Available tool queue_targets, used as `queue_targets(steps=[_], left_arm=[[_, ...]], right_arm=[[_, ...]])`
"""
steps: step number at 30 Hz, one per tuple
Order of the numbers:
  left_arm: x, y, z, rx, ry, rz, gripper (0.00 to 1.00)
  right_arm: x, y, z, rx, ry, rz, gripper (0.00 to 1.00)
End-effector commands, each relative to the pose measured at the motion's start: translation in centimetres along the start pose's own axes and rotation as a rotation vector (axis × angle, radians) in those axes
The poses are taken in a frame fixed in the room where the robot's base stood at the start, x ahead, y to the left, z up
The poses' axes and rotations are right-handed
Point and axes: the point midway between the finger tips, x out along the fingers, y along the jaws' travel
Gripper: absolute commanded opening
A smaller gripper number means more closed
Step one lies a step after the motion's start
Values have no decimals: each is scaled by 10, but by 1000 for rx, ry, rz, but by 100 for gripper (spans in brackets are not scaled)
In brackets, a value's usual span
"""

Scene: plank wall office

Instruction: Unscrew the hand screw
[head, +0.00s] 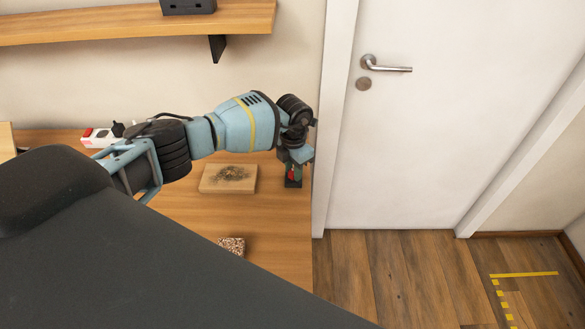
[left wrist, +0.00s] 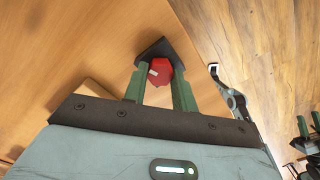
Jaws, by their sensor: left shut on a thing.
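The hand screw shows as a red knob (left wrist: 160,72) on a dark base (left wrist: 153,48) in the left wrist view. In the head view it is a small red and dark piece (head: 292,174) near the table's right end. My left gripper (head: 295,162) points down over it and is shut on the red knob, one green finger on each side. The fingers and wrist hide part of the knob in the head view. Dark and green parts at the right edge of the left wrist view look like my right gripper (left wrist: 306,135), cut off and unclear.
A wooden block with a dark patch (head: 228,179) lies left of the gripper on the table (head: 280,240). A speckled block (head: 231,246) lies nearer. A white and red item (head: 97,137) stands behind my arm. A white door (head: 440,120) is close on the right; open floor lies before it.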

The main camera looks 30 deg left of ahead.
Motion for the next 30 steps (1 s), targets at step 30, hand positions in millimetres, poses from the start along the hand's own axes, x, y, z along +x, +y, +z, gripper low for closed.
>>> queue_targets(steps=[30], left_arm=[[2,-1,-1,-438,4,-1,0]], right_arm=[[-4,1,-20,-6,38,4,36]])
